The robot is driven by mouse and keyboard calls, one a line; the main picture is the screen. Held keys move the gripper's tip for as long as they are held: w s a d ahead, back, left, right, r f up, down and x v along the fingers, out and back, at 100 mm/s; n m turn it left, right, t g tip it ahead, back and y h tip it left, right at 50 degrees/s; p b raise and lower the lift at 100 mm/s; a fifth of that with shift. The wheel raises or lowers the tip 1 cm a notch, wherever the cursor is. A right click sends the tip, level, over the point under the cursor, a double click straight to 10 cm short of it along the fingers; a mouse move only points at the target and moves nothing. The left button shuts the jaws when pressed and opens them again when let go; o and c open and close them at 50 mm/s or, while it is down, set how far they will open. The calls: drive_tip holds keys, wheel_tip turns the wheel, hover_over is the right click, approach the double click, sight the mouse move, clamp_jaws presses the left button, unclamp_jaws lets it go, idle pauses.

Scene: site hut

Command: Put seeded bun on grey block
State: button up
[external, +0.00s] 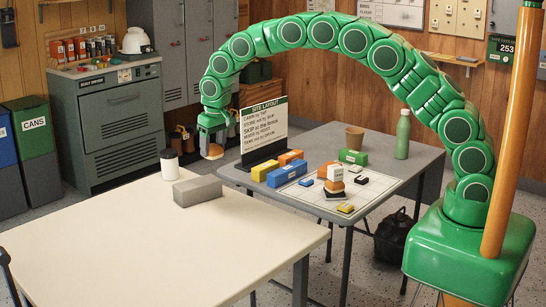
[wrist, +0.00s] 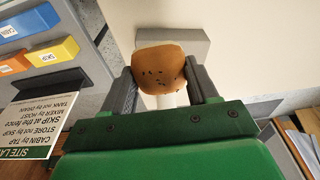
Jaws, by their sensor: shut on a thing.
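My gripper (external: 212,142) is shut on the seeded bun (external: 212,152) and holds it in the air above the far right edge of the cream table. In the wrist view the brown bun (wrist: 160,70) with dark seeds sits between the two fingers of my gripper (wrist: 161,88). The grey block (external: 198,190) lies on the cream table, below the bun and slightly left of it in the external view. In the wrist view the grey block (wrist: 190,46) shows behind the bun, partly hidden by it. Its visible top is bare.
A white cup with a dark lid (external: 169,165) stands close behind the grey block. A site layout sign (external: 263,130) stands on the grey table (external: 330,135), with coloured blocks, a board, a green bottle (external: 403,134) and a brown pot (external: 354,138). The cream table's (external: 150,240) front is clear.

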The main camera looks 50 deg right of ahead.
drive_tip(key=shift+w+a+f, duration=0.2)
drive_tip(key=shift+w+f, duration=0.25)
drive_tip(key=shift+w, duration=0.35)
hover_over(196, 182)
drive_tip(key=s, duration=0.1)
drive_tip(key=shift+d+f, duration=0.1)
drive_tip(key=shift+f, duration=2.45)
drive_tip(key=shift+f, duration=0.1)
drive_tip(key=shift+w+f, duration=0.25)
drive_tip(key=shift+f, duration=1.55)
drive_tip(key=shift+f, duration=0.15)
drive_tip(key=o, duration=1.1)
drive_tip(key=shift+c, duration=0.2)
